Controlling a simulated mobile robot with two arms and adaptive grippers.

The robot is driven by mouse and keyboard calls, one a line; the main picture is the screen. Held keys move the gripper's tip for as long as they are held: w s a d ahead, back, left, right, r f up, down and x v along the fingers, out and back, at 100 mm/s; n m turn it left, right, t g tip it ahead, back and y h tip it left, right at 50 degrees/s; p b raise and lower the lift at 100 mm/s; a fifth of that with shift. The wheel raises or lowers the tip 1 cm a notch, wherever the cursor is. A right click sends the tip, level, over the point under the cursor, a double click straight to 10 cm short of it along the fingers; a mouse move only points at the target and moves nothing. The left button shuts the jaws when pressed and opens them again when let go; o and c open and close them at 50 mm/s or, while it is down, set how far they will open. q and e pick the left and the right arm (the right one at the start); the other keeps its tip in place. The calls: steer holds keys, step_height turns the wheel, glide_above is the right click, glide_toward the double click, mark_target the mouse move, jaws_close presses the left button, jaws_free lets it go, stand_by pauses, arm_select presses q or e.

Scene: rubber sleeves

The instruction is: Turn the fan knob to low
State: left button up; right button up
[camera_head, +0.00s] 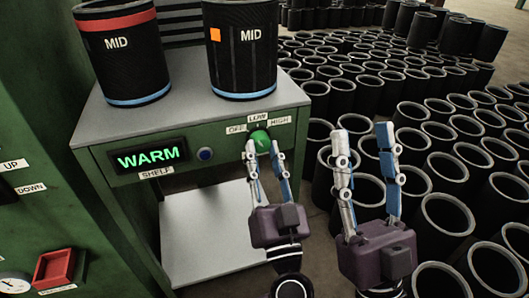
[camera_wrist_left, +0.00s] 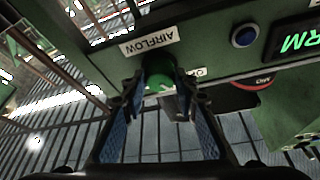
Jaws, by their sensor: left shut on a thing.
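The green fan knob (camera_head: 261,141) sits on the front face of the green cabinet, below small labels reading OFF, LOW (camera_head: 258,117) and HIGH. My left gripper (camera_head: 265,158) is shut on the knob, one finger on each side. In the left wrist view the knob (camera_wrist_left: 160,72) shows between the two fingertips, close to an AIRFLOW label (camera_wrist_left: 150,40). I cannot tell which label the knob points at. My right gripper (camera_head: 362,142) is open and empty, to the right of the cabinet, its fingers apart.
Two black sleeves marked MID (camera_head: 122,48) stand on the cabinet top. A WARM display (camera_head: 150,158) and a blue button (camera_head: 205,154) are left of the knob. A bare lower shelf (camera_head: 205,240) lies below. Many black sleeves (camera_head: 445,165) fill the floor at right.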

arm_select(q)
steer(key=m, duration=0.1)
steer(key=m+h+p, duration=0.1)
steer(key=m, duration=0.1)
steer(key=shift+a+r+h, duration=0.15)
steer(key=shift+h, duration=0.15)
steer(key=shift+m+h+p, duration=0.4)
steer(key=shift+m+p, duration=0.35)
steer(key=shift+m, duration=0.35)
steer(key=shift+s+a+m+g+h+p, duration=0.1)
steer(key=shift+m+g+h+p, duration=0.35)
steer(key=shift+m+p, duration=0.55)
steer(key=shift+m, duration=0.4)
arm_select(e)
steer(key=w+f+g+h, duration=0.2)
steer(key=w+f+g, duration=0.2)
steer(key=f, duration=0.6)
steer(key=w+f+g+h, duration=0.2)
steer(key=w+f+g, duration=0.2)
steer(key=f+g, duration=0.3)
steer(key=shift+w+f, duration=0.25)
steer(key=shift+f, duration=1.1)
steer(key=shift+d, duration=0.15)
arm_select(q)
steer(key=o, duration=1.1)
steer(key=shift+o, duration=0.3)
steer(key=shift+s, duration=0.1)
